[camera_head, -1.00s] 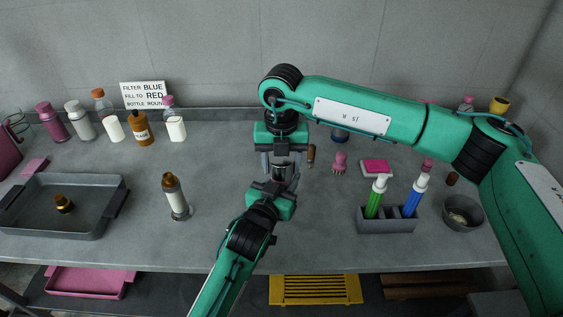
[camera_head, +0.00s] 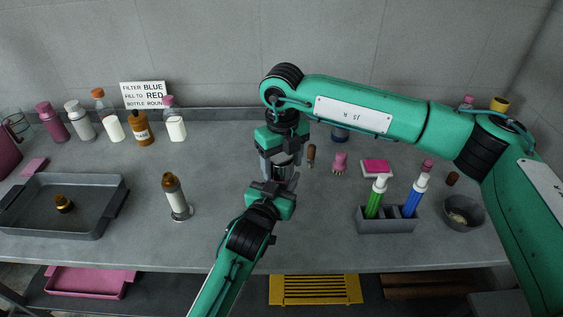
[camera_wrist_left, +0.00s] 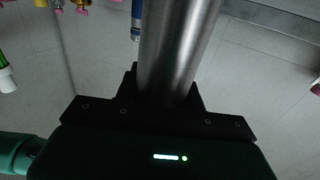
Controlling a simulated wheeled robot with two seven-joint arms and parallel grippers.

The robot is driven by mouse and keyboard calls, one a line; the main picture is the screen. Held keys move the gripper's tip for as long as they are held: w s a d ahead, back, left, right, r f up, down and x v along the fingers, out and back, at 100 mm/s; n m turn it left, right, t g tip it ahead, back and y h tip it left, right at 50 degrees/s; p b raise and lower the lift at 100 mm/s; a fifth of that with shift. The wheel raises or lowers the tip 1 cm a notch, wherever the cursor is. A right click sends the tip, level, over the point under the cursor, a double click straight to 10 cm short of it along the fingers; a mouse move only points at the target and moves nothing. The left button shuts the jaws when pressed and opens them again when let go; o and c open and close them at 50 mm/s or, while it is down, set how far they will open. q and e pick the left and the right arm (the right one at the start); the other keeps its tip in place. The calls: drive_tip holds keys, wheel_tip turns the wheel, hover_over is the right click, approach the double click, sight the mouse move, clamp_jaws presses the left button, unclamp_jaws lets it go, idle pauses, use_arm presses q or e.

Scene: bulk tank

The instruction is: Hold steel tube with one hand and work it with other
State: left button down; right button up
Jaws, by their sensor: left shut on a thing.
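The steel tube (camera_wrist_left: 178,45) is a smooth, shiny cylinder that fills the middle of the left wrist view and runs out of its top edge. My left gripper (camera_head: 272,189) is shut on the tube near the front middle of the counter. My right gripper (camera_head: 282,162) points down from above with its fingers around the tube's other end. In the head view only a short grey piece of the tube (camera_head: 282,172) shows between the two grippers. Whether the right fingers press on it cannot be told.
A grey rack (camera_head: 386,226) with green and blue bottles and a grey bowl (camera_head: 474,224) are at right. Several bottles line the back left.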

drive_tip(key=shift+o, duration=0.2)
drive_tip(key=shift+s+a, duration=0.2)
drive_tip(key=shift+a, duration=0.05)
wheel_tip(320, 180, up, 5)
drive_tip(key=shift+f, duration=0.2)
drive_tip(key=shift+c, duration=0.4)
drive_tip(key=shift+w+d+r+m, duration=0.15)
drive_tip(key=shift+r+m, duration=0.75)
drive_tip(key=shift+r, duration=0.65)
drive_tip(key=shift+f, duration=3.9)
drive_tip(key=shift+c, duration=0.4)
drive_tip(key=c, duration=0.9)
drive_tip(key=shift+n, duration=1.5)
